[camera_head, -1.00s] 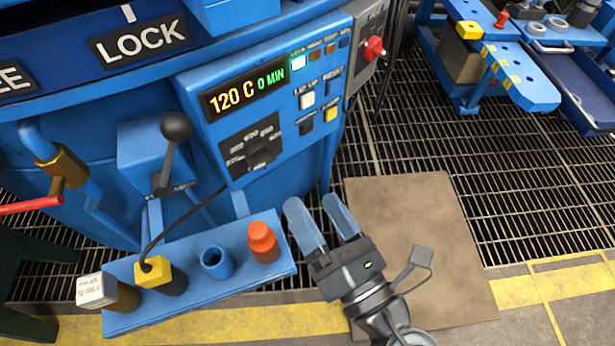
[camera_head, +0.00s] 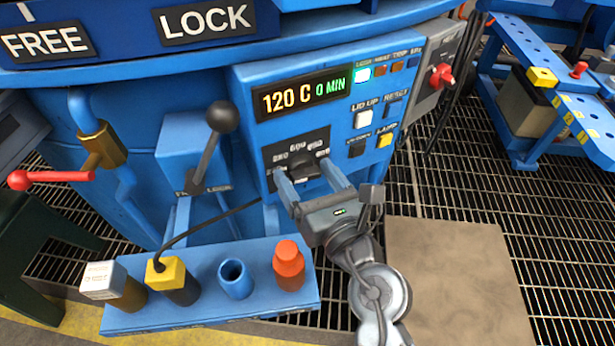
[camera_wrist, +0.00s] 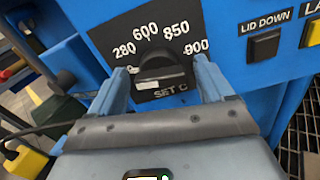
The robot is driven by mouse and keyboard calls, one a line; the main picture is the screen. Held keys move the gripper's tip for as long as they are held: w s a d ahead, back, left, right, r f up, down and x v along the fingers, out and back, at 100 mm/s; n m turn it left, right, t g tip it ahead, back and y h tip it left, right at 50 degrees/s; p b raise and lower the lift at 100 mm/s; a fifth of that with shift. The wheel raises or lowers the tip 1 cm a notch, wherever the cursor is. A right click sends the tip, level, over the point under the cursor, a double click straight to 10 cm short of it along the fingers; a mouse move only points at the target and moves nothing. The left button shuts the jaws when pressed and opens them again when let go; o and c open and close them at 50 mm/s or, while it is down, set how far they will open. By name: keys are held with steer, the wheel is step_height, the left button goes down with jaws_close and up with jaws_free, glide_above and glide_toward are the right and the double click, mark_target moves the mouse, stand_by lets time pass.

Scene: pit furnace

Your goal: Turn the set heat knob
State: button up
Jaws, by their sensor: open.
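The set heat knob (camera_head: 301,164) is a black knob on a black dial plate, low on the blue control panel (camera_head: 255,147). In the wrist view the knob (camera_wrist: 163,72) sits in the middle of a scale with 280, 600, 850 and 900, above the words SET C. My gripper (camera_head: 312,180) is open at the dial. In the wrist view its two blue fingers (camera_wrist: 158,85) stand to the left and right of the knob, with a gap visible on each side. The display (camera_head: 302,98) reads 120 C and 0 MIN.
A black-balled lever (camera_head: 223,118) stands left of the panel. Below is a blue rack (camera_head: 210,285) with an orange-capped cylinder (camera_head: 288,264) and a yellow-capped one (camera_head: 170,278). Buttons (camera_head: 363,118) and a red switch (camera_head: 441,77) lie to the right.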

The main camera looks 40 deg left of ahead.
steer(key=shift+a, duration=0.15)
steer(key=shift+c, duration=0.3)
steer(key=c, duration=1)
steer(key=shift+r+p, duration=0.15)
steer(key=shift+p, duration=0.25)
steer(key=shift+r+m+p, duration=0.1)
steer(key=shift+m+p, duration=0.6)
steer(key=shift+p, duration=0.1)
steer(key=m+p, duration=0.2)
steer(key=shift+p, duration=0.4)
steer(key=m+p, duration=0.3)
steer(key=m, duration=0.1)
steer(key=shift+w+p, duration=0.1)
steer(key=shift+p, duration=0.25)
steer(key=shift+f+m, duration=0.25)
steer(key=shift+m, duration=0.15)
